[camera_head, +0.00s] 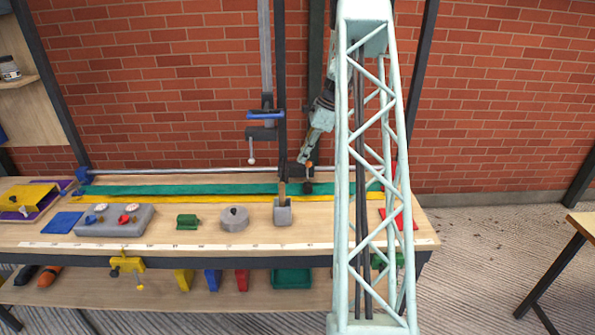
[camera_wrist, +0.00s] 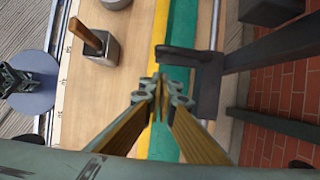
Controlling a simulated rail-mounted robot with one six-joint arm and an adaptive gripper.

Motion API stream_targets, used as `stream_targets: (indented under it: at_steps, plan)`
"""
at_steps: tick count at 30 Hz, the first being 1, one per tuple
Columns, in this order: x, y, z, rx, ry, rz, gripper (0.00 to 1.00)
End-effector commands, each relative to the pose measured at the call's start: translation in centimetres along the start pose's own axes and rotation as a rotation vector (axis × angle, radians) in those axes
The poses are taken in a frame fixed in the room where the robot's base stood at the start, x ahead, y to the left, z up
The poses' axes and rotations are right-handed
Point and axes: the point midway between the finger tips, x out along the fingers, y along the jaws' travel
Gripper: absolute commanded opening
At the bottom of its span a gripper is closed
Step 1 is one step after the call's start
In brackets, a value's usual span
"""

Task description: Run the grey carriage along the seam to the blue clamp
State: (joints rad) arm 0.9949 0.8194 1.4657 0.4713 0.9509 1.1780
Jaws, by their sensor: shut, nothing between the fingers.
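My gripper (camera_head: 303,159) is shut and empty above the green strip (camera_head: 200,190), near the bench's back; its closed fingertips show in the wrist view (camera_wrist: 153,95). A dark grey bracket (camera_wrist: 199,72) stands just ahead of the fingertips over the green strip, apart from them. It may be the carriage; I cannot tell for sure. The seam between the green and yellow strips (camera_head: 210,198) runs left to right. A blue clamp-like piece (camera_head: 83,174) sits at the seam's left end.
In front of the seam stand a wood-handled grey block (camera_head: 283,213), a round grey weight (camera_head: 234,224), a green block (camera_head: 187,222) and a grey knob panel (camera_head: 115,220). A blue-handled clamp (camera_head: 265,116) hangs behind. A metal rail (camera_head: 180,170) runs along the back.

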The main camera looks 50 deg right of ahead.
Motion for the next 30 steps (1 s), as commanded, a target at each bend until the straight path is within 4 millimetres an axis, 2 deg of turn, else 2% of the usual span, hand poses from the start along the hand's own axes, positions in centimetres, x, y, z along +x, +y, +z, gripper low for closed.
stream_targets:
  at_steps: [8,24,30]
  plan:
    - [1.5,0.0,0.0,0.0,0.0,0.0,0.0]
    - [8.0,0.1,0.0,0.0,0.0,0.002,0.0]
    - [9.4,0.0,0.0,0.001,0.0,0.0,0.0]
